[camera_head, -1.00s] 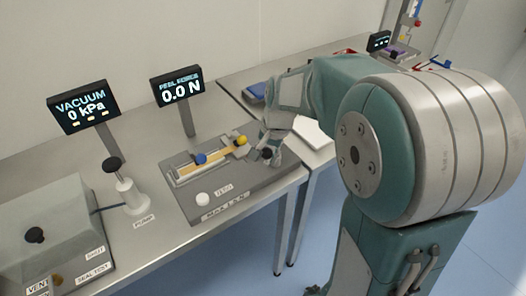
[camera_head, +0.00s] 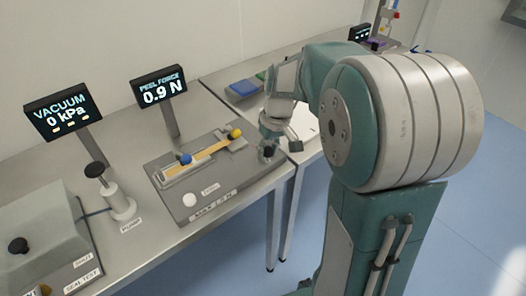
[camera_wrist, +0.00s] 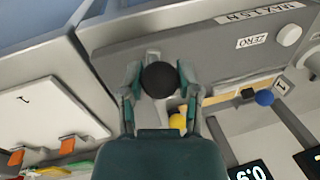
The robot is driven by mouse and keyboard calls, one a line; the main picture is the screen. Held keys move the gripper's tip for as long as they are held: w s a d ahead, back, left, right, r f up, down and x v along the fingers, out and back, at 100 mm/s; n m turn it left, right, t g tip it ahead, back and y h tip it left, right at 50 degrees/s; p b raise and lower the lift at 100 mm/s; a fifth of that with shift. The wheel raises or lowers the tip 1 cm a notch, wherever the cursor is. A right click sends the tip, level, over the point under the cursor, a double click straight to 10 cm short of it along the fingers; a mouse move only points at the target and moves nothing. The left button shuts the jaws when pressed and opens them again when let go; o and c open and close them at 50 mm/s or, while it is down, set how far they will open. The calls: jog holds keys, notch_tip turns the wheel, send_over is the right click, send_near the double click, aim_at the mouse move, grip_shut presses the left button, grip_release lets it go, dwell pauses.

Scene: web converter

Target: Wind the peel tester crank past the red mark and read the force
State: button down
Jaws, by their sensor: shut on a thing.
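The peel tester (camera_head: 225,178) is a grey plate near the table's front edge, with an orange strip (camera_head: 210,152) between a blue knob (camera_head: 185,158) and a yellow knob (camera_head: 236,133). Its peel force display (camera_head: 160,92) reads 0.9 N. My gripper (camera_head: 267,151) is at the plate's right end. In the wrist view my gripper (camera_wrist: 159,92) is shut on the round black crank knob (camera_wrist: 158,78), one finger on each side. The crank arm below it is mostly hidden. I cannot make out a red mark.
A white ZERO button (camera_head: 190,200) and a MAX label sit along the tester's front. The pump (camera_head: 119,204), vacuum display (camera_head: 62,115) reading 0 kPa and seal test box (camera_head: 40,235) stand left. A blue tray (camera_head: 242,88) lies on the adjoining table.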

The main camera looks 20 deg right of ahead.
jog(key=shift+w+d+r+n, duration=0.1)
jog(key=shift+d+n, duration=0.15)
jog(key=shift+n, duration=0.35)
jog(key=shift+w+d+n, duration=0.1)
jog(key=shift+d+n, duration=0.1)
jog(key=shift+n, duration=0.4)
jog(key=shift+c, duration=1.5)
grip_release()
notch_tip(320, 180, up, 12)
jog(key=w+d, duration=0.1)
jog(key=d, duration=0.1)
jog(key=shift+f, duration=0.25)
